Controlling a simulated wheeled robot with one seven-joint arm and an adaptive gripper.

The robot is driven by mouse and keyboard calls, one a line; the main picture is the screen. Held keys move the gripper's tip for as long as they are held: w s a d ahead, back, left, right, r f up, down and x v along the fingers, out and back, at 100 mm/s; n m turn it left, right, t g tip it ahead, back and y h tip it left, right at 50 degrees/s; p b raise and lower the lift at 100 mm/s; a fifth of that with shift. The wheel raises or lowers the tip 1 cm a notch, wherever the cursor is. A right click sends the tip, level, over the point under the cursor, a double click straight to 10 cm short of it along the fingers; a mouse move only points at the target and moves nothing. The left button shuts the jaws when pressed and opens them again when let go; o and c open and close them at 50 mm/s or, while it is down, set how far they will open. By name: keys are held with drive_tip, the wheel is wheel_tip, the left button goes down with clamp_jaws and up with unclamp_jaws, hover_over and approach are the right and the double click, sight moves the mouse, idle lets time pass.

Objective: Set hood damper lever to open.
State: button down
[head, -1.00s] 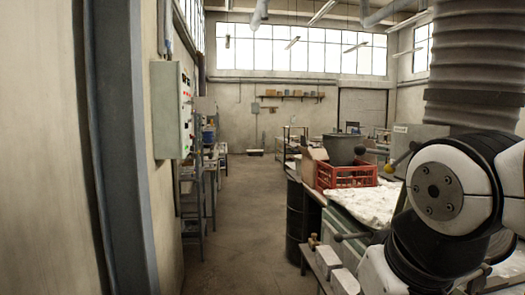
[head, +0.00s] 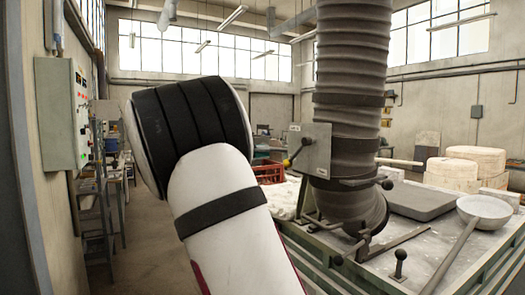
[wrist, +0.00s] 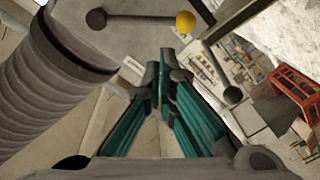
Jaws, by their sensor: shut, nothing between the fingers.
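The hood damper lever (head: 297,152) is a dark rod with a yellow ball knob, fixed to a grey plate-like box (head: 317,148) on the hood duct. In the head view it slants down and left from its pivot. The wrist view shows the lever (wrist: 140,20) across the top, with its dark pivot at left and yellow ball at right. My gripper (wrist: 162,72) has teal fingers that are shut and empty. Its tips appear below the ball in the wrist view, apart from the lever. My arm hides the gripper in the head view.
The ribbed grey duct (head: 352,85) rises beside the lever. Below stands a green-edged table (head: 330,268) with clamp handles, a dark slab (head: 425,202) and a long-handled ladle (head: 484,210). A red crate (head: 268,173) lies behind. A control box (head: 62,112) hangs on the left wall.

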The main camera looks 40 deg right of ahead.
sight(296, 153)
drive_tip(key=shift+m+h, duration=0.3)
drive_tip(key=shift+h, duration=0.4)
drive_tip(key=d+r, duration=0.1)
drive_tip(key=d, duration=0.2)
drive_tip(key=d+r+p, duration=0.1)
drive_tip(key=d, duration=0.2)
drive_tip(key=d+r+p, duration=0.1)
drive_tip(key=d, duration=0.2)
drive_tip(key=shift+w, duration=0.25)
drive_tip(key=shift+s+d+f+p, duration=0.15)
drive_tip(key=shift+d+f+p, duration=0.1)
drive_tip(key=shift+p, duration=0.1)
drive_tip(key=shift+s+a+f+p, duration=0.55)
drive_tip(key=shift+s+f+p, duration=0.05)
drive_tip(key=shift+s+f, duration=0.1)
drive_tip(key=shift+s+a+f, duration=0.15)
drive_tip(key=shift+s+f, duration=0.15)
drive_tip(key=shift+f, duration=0.25)
drive_tip(key=shift+w+f+b, duration=0.2)
drive_tip(key=shift+f+b, duration=0.1)
drive_tip(key=shift+b, duration=0.1)
